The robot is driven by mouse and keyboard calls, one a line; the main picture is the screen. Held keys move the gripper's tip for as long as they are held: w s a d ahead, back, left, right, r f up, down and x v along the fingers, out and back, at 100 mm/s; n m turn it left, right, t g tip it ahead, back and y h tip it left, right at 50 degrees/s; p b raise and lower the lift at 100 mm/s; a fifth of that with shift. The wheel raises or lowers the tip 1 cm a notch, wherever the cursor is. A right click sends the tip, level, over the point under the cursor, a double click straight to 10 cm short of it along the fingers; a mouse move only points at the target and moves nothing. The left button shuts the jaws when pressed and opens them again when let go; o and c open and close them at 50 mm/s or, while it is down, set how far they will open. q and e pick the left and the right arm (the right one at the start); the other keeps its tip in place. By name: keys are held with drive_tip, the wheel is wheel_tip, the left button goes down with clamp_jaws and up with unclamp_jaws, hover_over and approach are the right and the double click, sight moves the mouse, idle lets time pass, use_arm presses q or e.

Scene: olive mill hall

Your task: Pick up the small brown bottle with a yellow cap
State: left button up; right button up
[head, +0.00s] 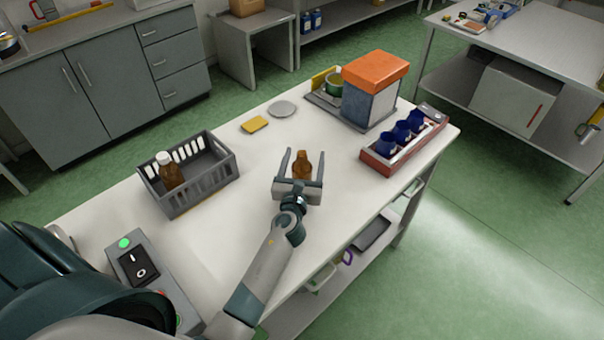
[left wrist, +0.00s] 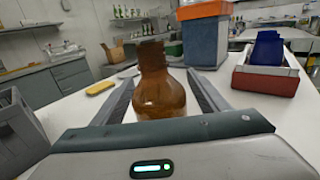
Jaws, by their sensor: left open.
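A small brown bottle (head: 302,168) stands upright on the white table. Its neck looks brown, and I see no yellow cap on it. My left gripper (head: 303,152) is open, with one finger on each side of this bottle. In the left wrist view the bottle (left wrist: 160,97) stands between the spread fingers, its lower end hidden by the gripper body. Another brown bottle (head: 171,176), with a white cap, stands in the grey slatted crate (head: 205,191) to the left. My right gripper is not in view.
A blue-grey box with an orange lid (head: 371,92) stands at the back. A red tray (head: 379,164) with blue cups is at right, a switch box (head: 143,272) at front left.

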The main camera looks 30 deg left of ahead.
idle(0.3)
use_arm(q)
drive_tip(key=c, duration=1.4)
drive_tip(key=shift+c, duration=0.3)
drive_tip(key=shift+r+p, duration=0.35)
drive_tip(key=shift+r, duration=0.1)
drive_tip(key=shift+r+p, duration=0.9)
drive_tip(key=shift+p, duration=0.05)
drive_tip(key=w+d+r+p, duration=0.2)
drive_tip(key=d+r+p, duration=0.4)
drive_tip(key=d, duration=0.5)
drive_tip(key=shift+d+r, duration=0.15)
drive_tip(key=shift+r, duration=1)
